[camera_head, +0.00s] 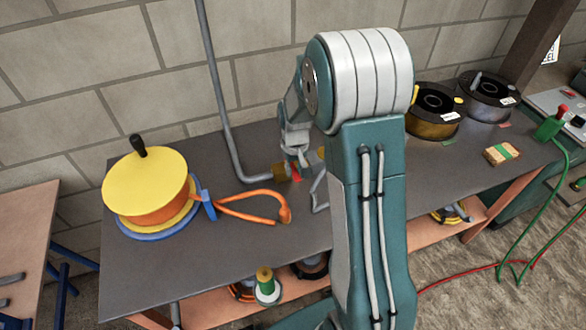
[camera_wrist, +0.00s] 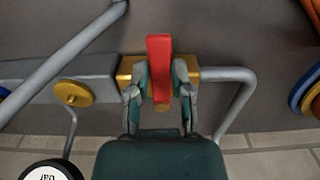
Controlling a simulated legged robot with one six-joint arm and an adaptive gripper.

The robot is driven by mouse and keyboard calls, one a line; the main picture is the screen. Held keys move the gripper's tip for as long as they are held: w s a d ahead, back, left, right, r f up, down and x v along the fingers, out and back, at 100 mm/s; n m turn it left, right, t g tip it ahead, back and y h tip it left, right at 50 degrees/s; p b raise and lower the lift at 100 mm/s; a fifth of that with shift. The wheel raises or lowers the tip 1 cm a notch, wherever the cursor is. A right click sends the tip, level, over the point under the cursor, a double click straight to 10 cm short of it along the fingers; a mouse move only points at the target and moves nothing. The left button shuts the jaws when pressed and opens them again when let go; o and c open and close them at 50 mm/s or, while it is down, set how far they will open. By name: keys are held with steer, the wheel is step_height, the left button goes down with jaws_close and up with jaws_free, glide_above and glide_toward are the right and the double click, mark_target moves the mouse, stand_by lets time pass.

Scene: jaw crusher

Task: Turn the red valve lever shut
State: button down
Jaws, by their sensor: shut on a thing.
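The red valve lever (camera_wrist: 159,48) stands between the two fingers of my gripper (camera_wrist: 160,72) in the wrist view. The fingers are shut on it, one on each side. The lever lies across the brass valve body (camera_wrist: 210,74), roughly at a right angle to it. In the head view, my gripper (camera_head: 297,155) reaches down to the bench behind my arm. Only a small red bit of the lever (camera_head: 296,174) shows there, next to the brass valve (camera_head: 279,171). My arm hides part of the valve.
A grey pipe (camera_head: 222,100) runs down the wall to the valve. A yellow-topped reel (camera_head: 145,174) and an orange cable (camera_head: 250,205) lie to the left on the grey bench (camera_head: 140,268). Dark spools (camera_head: 433,122) stand to the right. The block wall is close behind.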

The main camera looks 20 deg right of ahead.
mark_target(294, 171)
steer(key=shift+w, duration=0.1)
steer(key=c, duration=0.5)
jaws_free()
step_height(294, 171, up, 12)
steer(key=shift+w+f, duration=0.1)
stand_by(0.5)
